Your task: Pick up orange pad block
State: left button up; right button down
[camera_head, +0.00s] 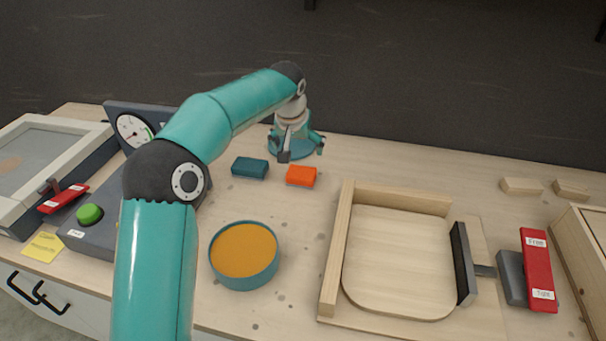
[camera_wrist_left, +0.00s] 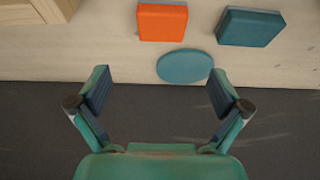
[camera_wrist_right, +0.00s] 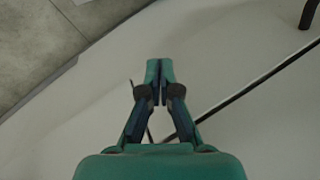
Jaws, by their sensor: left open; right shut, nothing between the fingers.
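The orange pad block (camera_head: 301,176) lies on the table in the middle of the head view, right of a dark teal block (camera_head: 250,168). In the left wrist view the orange block (camera_wrist_left: 162,21) is at the top, with the teal block (camera_wrist_left: 250,27) to its right. My left gripper (camera_head: 296,150) is open and empty, beyond the blocks toward the back of the table, apart from them. Its open fingers (camera_wrist_left: 158,95) show in the left wrist view. My right gripper (camera_wrist_right: 160,82) is shut and empty in the right wrist view, over a pale surface. It is not in the head view.
A teal round disc (camera_wrist_left: 185,66) lies near the blocks and my left gripper. A round bowl with orange contents (camera_head: 245,252) stands in front. A wooden frame fixture (camera_head: 338,250) with a clamp is to the right. A gauge panel (camera_head: 133,130) and green button (camera_head: 89,214) are at left.

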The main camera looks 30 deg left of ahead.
pick_arm(q)
send_over(301, 172)
jog(key=s, duration=0.2)
jog(key=f, duration=0.6)
jog(key=shift+w+d+f, duration=0.25)
jog(key=shift+d+f, duration=0.05)
jog(key=shift+d, duration=0.05)
jog(key=shift+s+p+x, duration=0.1)
jog(key=shift+p+x, duration=0.25)
jog(key=shift+x, duration=1.3)
jog(key=shift+s+p+x, duration=0.15)
jog(key=shift+p+x, duration=0.15)
jog(key=shift+x, duration=1.35)
jog(key=shift+c, duration=0.2)
jog(key=c, duration=1)
